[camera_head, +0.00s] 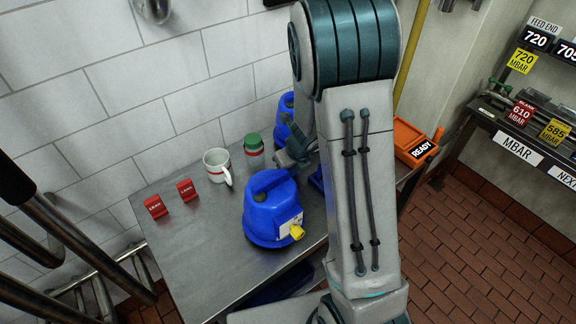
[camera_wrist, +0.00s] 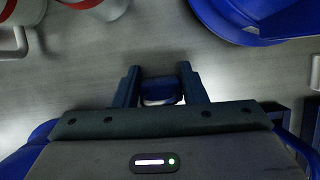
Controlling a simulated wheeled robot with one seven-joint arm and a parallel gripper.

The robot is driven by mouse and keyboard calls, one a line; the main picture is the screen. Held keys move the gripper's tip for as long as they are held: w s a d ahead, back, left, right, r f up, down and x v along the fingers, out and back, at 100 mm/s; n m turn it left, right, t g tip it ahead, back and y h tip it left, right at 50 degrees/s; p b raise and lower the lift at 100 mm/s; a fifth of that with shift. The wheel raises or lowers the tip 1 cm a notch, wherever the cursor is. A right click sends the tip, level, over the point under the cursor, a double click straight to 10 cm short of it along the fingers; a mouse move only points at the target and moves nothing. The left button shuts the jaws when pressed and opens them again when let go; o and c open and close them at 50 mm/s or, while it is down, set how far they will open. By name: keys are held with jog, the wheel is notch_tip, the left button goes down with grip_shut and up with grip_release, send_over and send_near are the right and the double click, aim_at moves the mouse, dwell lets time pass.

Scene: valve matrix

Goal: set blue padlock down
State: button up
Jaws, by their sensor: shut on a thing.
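My gripper (camera_wrist: 160,86) is low over the grey metal table (camera_head: 190,255), its two dark fingers shut on the small blue padlock (camera_wrist: 160,90). Only part of the padlock shows between the fingers; I cannot tell whether it touches the table. In the head view my gripper (camera_head: 292,150) is partly behind my arm, between the green-lidded jar and the blue canisters, and the padlock is not clearly visible there.
A white mug (camera_head: 217,166) and a green-lidded jar (camera_head: 253,149) stand left of my gripper. A blue canister (camera_head: 268,210) with a yellow fitting is in front; another (camera_head: 285,108) is behind. Red tags (camera_head: 156,206) stand left. An orange READY tray (camera_head: 408,142) is right. The front-left tabletop is clear.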

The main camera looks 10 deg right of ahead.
jog(key=o, duration=1)
jog(key=shift+o, duration=0.2)
jog(key=shift+r+p, duration=0.25)
jog(key=shift+p, duration=0.05)
jog(key=p+v, duration=0.5)
jog(key=v, duration=0.6)
jog(key=shift+s+d+r, duration=0.15)
jog(key=shift+s+r, duration=0.1)
jog(key=shift+s, duration=0.05)
